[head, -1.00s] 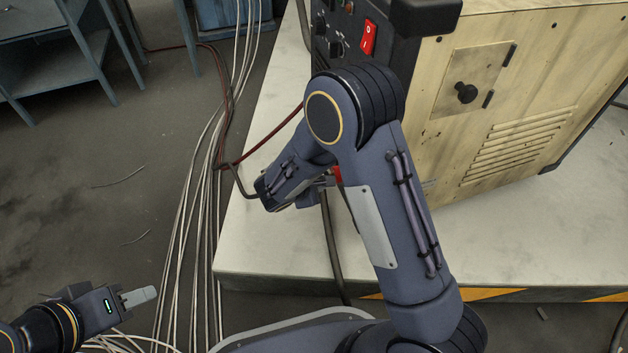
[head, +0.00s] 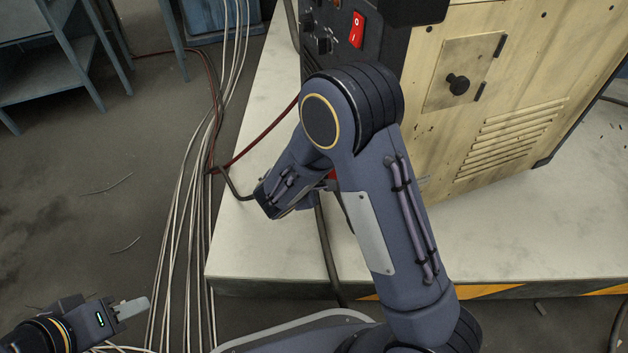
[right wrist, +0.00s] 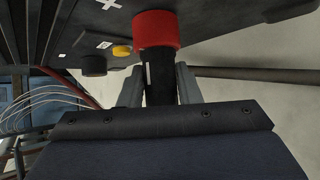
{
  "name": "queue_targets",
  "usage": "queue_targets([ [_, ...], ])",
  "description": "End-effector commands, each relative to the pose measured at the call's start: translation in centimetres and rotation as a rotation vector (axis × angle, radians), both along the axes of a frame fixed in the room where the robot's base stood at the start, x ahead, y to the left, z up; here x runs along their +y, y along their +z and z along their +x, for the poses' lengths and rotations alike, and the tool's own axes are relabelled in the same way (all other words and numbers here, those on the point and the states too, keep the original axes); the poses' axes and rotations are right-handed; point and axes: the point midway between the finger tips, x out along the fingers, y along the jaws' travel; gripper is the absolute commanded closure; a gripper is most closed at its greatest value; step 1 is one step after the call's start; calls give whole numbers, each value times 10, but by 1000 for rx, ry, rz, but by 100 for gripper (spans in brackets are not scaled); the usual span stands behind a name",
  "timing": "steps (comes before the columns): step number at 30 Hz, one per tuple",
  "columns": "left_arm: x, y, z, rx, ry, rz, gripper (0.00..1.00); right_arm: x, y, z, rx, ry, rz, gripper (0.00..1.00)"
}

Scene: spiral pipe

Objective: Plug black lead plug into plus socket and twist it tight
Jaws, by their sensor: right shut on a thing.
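In the right wrist view, my right gripper (right wrist: 160,84) is shut on the black lead plug (right wrist: 157,65). The plug's far end meets the red-collared plus socket (right wrist: 155,29), beside a white plus mark on the dark panel (right wrist: 210,20). The collar hides how deep the plug sits. In the head view, my own right arm hides the plug and most of the right gripper. A small bit of red (head: 332,174) shows beside it. My left gripper (head: 133,307) is empty at the lower left, away from the machine; its finger gap is not clear.
A black socket (right wrist: 94,66) and a yellow part (right wrist: 122,51) are on the same panel. Several pale cables (head: 190,190) run along the floor.

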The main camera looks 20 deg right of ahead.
Motion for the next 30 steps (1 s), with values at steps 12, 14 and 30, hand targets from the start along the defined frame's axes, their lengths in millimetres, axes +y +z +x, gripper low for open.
queue_targets([
  [12, 0, -2, 0, 0, 0, 0, 64, 1, -3, -1, -437, 9, 7, 100],
  [14, 0, -2, 0, 0, 0, 0, 64, 1, -4, -1, -525, 10, 10, 100],
  [30, 0, -2, 0, 0, 0, 0, 64, 0, -2, 0, -1113, 3, 37, 44],
])
